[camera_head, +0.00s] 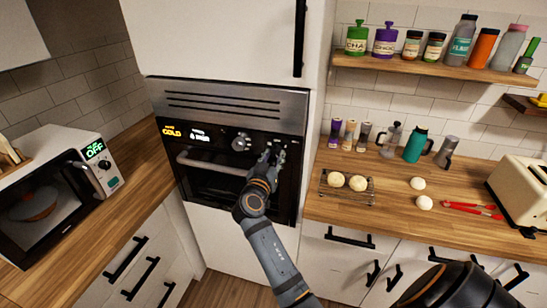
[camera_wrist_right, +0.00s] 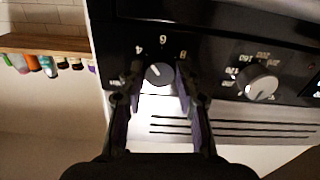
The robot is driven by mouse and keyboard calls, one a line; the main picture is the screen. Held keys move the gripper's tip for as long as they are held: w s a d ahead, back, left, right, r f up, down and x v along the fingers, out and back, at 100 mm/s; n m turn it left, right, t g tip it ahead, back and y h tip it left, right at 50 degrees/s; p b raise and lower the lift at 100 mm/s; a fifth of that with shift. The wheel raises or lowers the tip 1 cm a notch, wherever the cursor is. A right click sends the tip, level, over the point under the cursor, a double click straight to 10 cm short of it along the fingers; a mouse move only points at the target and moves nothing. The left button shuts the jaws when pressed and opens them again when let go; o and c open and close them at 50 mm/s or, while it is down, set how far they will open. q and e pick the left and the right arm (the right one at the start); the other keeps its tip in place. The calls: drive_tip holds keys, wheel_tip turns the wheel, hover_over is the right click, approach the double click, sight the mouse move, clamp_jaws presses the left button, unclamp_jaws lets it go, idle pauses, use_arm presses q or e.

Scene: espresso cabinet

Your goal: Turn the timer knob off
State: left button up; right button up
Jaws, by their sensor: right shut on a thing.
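The oven (camera_head: 225,150) is built into the white cabinet, with its black control panel above the door handle. My right gripper (camera_head: 272,157) reaches the right end of that panel and hides most of the timer knob there. In the right wrist view, which looks upside down, the round grey timer knob (camera_wrist_right: 159,74) sits between the two fingers, with the numbers 4, 6 and 8 around it. My right gripper (camera_wrist_right: 158,82) is shut on this knob. The knob's exact pointer position is hard to read.
A second knob, the temperature dial (camera_head: 241,142), sits beside it and shows large in the wrist view (camera_wrist_right: 262,87). The oven handle (camera_head: 212,164) sticks out below the panel. A microwave (camera_head: 65,190) stands left; a rack (camera_head: 347,190) with dough balls stands on the right counter.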

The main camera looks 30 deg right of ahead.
drive_tip(key=shift+c, duration=1.5)
